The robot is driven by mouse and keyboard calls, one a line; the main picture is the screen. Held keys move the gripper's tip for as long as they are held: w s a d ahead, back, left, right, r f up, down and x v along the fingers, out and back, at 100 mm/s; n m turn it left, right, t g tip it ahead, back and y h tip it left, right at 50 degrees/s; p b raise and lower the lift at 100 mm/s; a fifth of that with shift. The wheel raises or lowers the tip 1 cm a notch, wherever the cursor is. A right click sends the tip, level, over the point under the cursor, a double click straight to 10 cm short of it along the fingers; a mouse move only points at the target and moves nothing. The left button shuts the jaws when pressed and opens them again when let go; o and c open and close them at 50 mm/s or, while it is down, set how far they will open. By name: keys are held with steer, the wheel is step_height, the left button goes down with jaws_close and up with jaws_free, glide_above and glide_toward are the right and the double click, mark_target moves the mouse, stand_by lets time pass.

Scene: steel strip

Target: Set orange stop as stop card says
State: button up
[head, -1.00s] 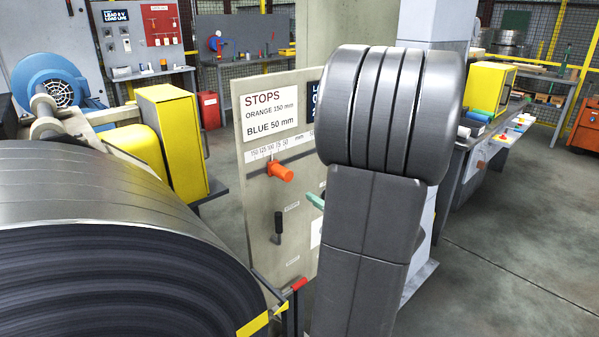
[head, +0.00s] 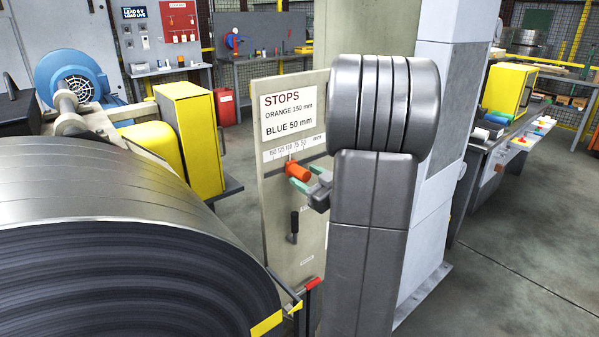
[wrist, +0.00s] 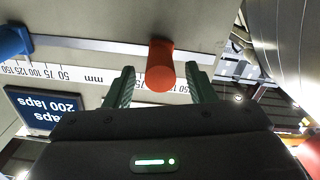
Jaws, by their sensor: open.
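The stop card (head: 290,113) reads ORANGE 150 mm and BLUE 50 mm. The orange stop (head: 299,171) sticks out from the panel just below a scale (head: 290,148) marked 150 to 50, left to right. It appears near the middle marks; its exact reading is unclear. My gripper (wrist: 159,70) is open, its green fingers on either side of the orange stop (wrist: 160,66) in the wrist view, with visible gaps. In the head view the green fingers (head: 306,180) are at the stop, partly behind my arm. A blue stop (wrist: 14,41) shows at the wrist view's left edge.
A black handle (head: 294,226) sits lower on the panel (head: 275,215). A large steel coil (head: 120,235) fills the lower left, with a yellow box (head: 186,135) behind it. A grey column (head: 435,150) stands right of my arm. Floor at right is open.

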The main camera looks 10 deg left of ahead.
mark_target(307, 177)
steer(key=shift+x, duration=1.75)
